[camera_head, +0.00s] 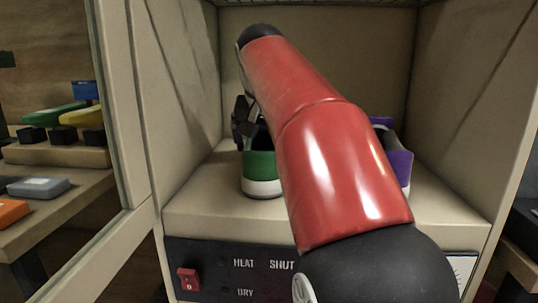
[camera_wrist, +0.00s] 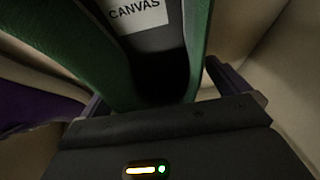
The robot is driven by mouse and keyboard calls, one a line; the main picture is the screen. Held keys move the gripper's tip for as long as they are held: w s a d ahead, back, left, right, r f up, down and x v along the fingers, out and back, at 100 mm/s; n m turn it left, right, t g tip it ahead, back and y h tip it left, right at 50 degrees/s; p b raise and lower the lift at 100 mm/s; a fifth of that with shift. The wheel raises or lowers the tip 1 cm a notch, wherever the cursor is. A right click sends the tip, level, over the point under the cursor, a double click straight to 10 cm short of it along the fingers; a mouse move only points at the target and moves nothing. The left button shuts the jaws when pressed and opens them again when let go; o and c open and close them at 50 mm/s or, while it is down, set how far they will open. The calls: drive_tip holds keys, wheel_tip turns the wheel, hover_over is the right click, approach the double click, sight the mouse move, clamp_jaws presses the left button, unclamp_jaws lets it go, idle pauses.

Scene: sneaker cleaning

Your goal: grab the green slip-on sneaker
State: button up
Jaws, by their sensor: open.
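The green slip-on sneaker (camera_head: 260,166) has a white sole and stands in the box-like chamber, left of the middle. My red arm hides part of its right side. My gripper (camera_head: 243,118) is dark and sits over the sneaker's upper part in the head view. In the wrist view the sneaker's green sides (camera_wrist: 197,45) run close in front of my gripper (camera_wrist: 156,88), with a dark opening and a "CANVAS" label between them. One finger shows on each side of the sneaker. The jaws are open; I cannot tell whether either finger touches it.
A purple shoe (camera_head: 400,165) stands right of the green one, mostly behind my arm. The chamber walls rise on both sides. A front panel has a red switch (camera_head: 188,279). Left outside, a shelf (camera_head: 58,153) holds coloured brushes or blocks.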

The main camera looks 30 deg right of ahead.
drive_tip(key=c, duration=1.2)
drive_tip(key=shift+r, duration=0.1)
drive_tip(key=shift+c, duration=0.2)
